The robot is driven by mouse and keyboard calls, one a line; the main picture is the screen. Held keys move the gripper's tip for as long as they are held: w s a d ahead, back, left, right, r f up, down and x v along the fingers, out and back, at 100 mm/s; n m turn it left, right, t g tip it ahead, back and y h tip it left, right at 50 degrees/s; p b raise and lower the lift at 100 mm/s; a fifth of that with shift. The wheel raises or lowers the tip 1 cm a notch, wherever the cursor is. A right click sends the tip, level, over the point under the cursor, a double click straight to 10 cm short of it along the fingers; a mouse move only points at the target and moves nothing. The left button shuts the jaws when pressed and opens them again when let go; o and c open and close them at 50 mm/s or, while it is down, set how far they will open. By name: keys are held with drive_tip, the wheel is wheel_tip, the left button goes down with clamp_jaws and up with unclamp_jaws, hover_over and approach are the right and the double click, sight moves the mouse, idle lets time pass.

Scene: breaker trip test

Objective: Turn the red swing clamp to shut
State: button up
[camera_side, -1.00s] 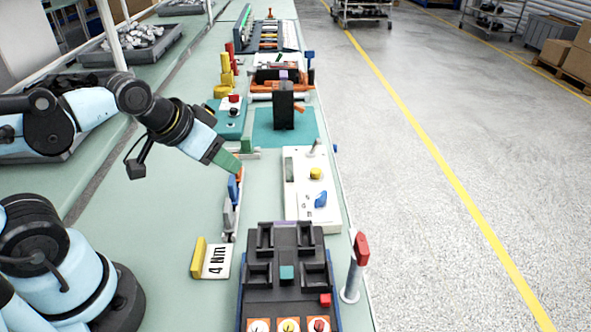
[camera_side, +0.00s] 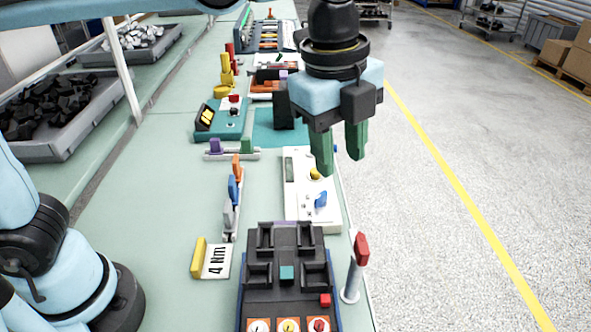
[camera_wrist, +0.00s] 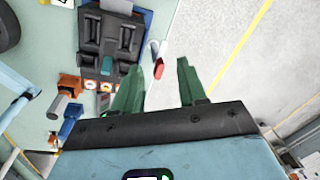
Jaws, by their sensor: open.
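The red swing clamp (camera_side: 361,249) stands at the right edge of the bench, beside the black fixture (camera_side: 287,240). Its red arm sits on top of an upright grey post (camera_side: 351,285). In the wrist view the red arm (camera_wrist: 158,69) shows between my two green fingers, farther off. My gripper (camera_side: 340,160) is open and empty, fingers pointing down. In the side view it hangs above and behind the clamp, over the right part of the white panel (camera_side: 299,168) and the bench edge. It touches nothing that I can see.
The white panel has a yellow button (camera_side: 315,173) and a blue knob (camera_side: 320,199). Right of the bench is open floor.

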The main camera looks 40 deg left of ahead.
sight(363, 243)
drive_tip(key=s+d+m+g, duration=0.1)
drive_tip(key=s+d+m, duration=0.1)
drive_tip(key=d+m, duration=0.4)
drive_tip(key=shift+y, duration=0.4)
drive_tip(key=f, duration=1.1)
drive_tip(key=shift+w+d+f, duration=0.2)
clamp_jaws()
